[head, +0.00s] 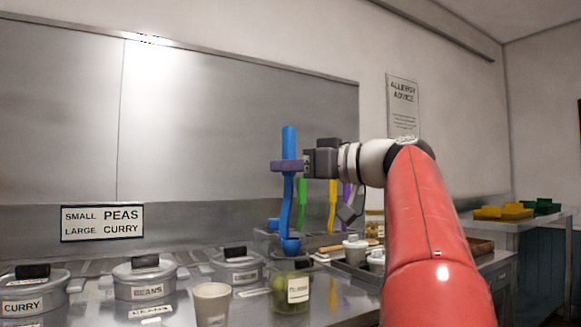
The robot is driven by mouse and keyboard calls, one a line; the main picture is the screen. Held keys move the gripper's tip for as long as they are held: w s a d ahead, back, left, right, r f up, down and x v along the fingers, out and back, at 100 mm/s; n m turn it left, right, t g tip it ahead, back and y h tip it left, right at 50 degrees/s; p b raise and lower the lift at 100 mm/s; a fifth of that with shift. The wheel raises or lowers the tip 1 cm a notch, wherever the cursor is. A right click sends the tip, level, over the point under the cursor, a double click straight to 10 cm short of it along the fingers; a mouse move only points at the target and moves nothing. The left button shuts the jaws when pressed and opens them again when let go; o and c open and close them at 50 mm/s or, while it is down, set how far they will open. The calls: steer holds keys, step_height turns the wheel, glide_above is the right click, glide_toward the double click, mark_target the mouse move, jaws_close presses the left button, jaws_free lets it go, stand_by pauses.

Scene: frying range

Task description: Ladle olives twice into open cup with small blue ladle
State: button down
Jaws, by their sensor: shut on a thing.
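My gripper (289,166) is shut on the blue ladle (289,205) near the top of its handle. The ladle hangs upright, and its rounded bowl end is just above or behind the rim of a clear container (278,301) with round green contents, likely the olives. I cannot tell whether the bowl is inside it or what the bowl holds. The container's white label is too small to read. A pale open cup (211,305) stands to the left of the container, and its inside is hardly visible.
Lidded pots marked CURRY (30,292) and BEANS (145,280), and another lidded pot (237,267), line the left counter. Green (301,200) and yellow (332,205) utensils stand behind my gripper. White lidded cups (354,251) are to the right.

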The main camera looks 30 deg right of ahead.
mark_target(294, 133)
steer(key=shift+r+p, duration=2.65)
steer(key=shift+r, duration=0.4)
steer(key=c, duration=1.7)
jaws_free()
steer(key=shift+f, duration=0.1)
jaws_close()
steer(key=shift+a, duration=0.1)
